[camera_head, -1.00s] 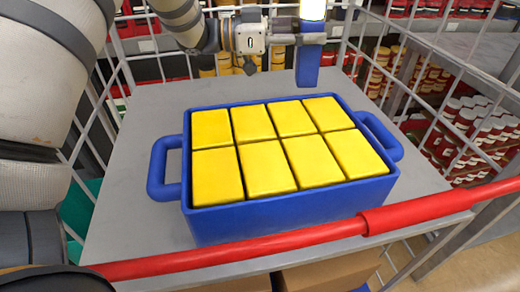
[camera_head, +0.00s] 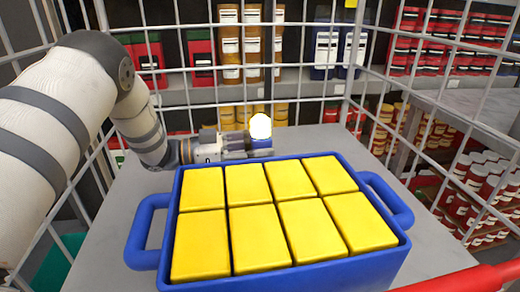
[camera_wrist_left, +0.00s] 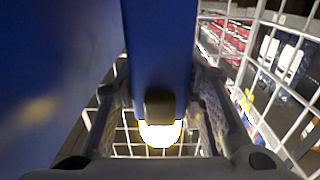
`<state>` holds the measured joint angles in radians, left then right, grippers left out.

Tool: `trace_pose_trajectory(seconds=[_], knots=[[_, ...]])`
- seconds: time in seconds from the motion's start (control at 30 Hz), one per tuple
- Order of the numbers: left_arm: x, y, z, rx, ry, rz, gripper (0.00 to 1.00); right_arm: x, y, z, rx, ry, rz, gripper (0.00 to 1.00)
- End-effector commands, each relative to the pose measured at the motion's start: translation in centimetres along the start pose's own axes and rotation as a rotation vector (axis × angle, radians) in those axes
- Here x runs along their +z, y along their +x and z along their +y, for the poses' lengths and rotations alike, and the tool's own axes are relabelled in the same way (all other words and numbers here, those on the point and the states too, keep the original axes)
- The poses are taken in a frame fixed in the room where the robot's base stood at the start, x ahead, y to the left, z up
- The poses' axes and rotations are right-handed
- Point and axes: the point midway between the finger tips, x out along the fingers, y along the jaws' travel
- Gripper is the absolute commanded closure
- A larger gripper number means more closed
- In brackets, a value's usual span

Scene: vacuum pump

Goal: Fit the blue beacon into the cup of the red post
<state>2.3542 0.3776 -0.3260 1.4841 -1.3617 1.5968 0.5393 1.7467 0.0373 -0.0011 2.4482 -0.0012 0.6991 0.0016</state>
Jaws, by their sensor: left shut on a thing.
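The blue beacon shows in the head view as a glowing white lamp (camera_head: 260,126) on a short blue body (camera_head: 261,143). It is upright behind the far rim of the blue crate, and its lower part is hidden by that rim. My left gripper (camera_head: 250,146) is shut on the beacon from the left. In the left wrist view, the blue beacon body (camera_wrist_left: 159,50) stands between the fingers (camera_wrist_left: 160,110), with a dark collar and the bright lamp (camera_wrist_left: 160,133). The red post and its cup are not in view. My right gripper is not in view.
A blue crate (camera_head: 405,247) with side handles, full of yellow blocks (camera_head: 262,240), stands on a grey table (camera_head: 118,205). White wire mesh (camera_head: 300,70) encloses the back and sides. Shelves of goods lie beyond. A red bar (camera_head: 465,283) crosses the lower right.

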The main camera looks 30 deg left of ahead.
Motion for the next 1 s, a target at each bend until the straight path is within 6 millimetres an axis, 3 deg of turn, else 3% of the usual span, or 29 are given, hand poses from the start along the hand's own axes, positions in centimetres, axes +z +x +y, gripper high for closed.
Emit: trace_pose_trajectory(seconds=[0.3, 0.33, 0.4, 0.77, 1.0], knots=[[0.1, 0.0, 0.0, 0.001, 0.004, 0.002, 0.99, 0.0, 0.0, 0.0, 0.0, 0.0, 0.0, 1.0], [0.1, 0.0, 0.0, 0.0, 0.004, 0.001, 0.59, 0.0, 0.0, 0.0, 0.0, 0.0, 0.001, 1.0], [0.1, 0.0, 0.0, 0.0, 0.004, 0.001, 0.44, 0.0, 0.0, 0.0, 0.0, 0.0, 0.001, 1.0], [-0.6, -0.3, 0.0, -0.001, 0.005, 0.002, 0.44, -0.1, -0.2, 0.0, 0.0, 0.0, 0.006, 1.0], [-0.4, -5.4, 0.0, -0.002, 0.003, 0.002, 0.44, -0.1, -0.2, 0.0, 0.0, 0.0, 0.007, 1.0]])
